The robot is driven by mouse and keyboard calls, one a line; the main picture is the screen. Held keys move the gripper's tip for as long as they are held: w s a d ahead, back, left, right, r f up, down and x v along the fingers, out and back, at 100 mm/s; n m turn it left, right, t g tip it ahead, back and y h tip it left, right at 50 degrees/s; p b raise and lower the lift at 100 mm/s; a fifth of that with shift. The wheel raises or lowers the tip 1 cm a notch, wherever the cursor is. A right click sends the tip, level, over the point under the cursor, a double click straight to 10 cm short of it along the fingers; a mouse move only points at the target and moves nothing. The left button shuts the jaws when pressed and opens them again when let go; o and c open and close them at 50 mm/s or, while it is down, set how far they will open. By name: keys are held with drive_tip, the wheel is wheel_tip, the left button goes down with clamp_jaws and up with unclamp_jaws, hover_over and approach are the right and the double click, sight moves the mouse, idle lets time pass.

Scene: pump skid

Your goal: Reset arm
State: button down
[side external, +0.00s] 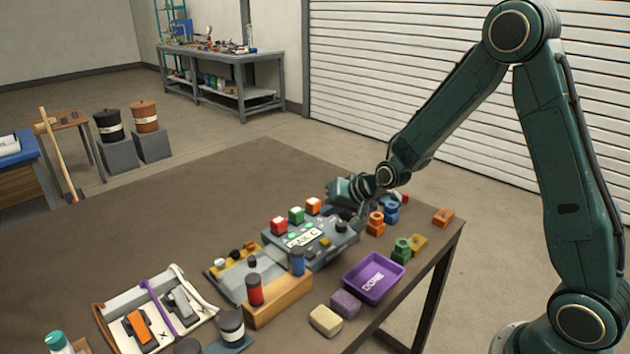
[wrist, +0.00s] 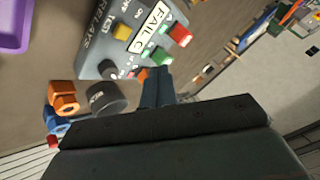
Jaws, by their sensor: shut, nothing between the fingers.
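My gripper (side external: 357,212) is shut and empty, low behind the right end of the grey control box (side external: 300,256). In the wrist view its dark fingers (wrist: 155,86) reach toward the box (wrist: 105,52), near a small orange piece (wrist: 143,75). I cannot tell whether they touch the box. The box bears a white label reading "FAIL C". A red button (side external: 278,226), a green button (side external: 296,215) and an orange button (side external: 313,206) line its back edge. A black knob (side external: 341,226) and a yellow switch (side external: 325,242) are toward its right end.
A purple tray (side external: 345,279) marked "DONE" lies in front right. Orange (side external: 376,226), blue (side external: 391,213), green (side external: 401,251) and yellow (side external: 419,244) parts stand near the table's right edge. A wooden rack (side external: 280,302) holds red and blue cylinders. The table's back left is clear.

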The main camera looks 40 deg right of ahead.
drive_tip(key=s+a+r+n, duration=0.2)
drive_tip(key=s+r, duration=0.3)
drive_tip(key=r, duration=0.3)
drive_tip(key=s+r+n+g, duration=0.1)
drive_tip(key=s+r, duration=0.4)
drive_tip(key=s, duration=0.8)
drive_tip(key=s+a+r+n+g+h, duration=0.1)
drive_tip(key=s+r+n, duration=0.3)
drive_tip(key=s, duration=0.9)
drive_tip(key=shift+s+r+g, duration=0.35)
drive_tip(key=shift+r+g, duration=0.05)
drive_tip(key=shift+g, duration=0.3)
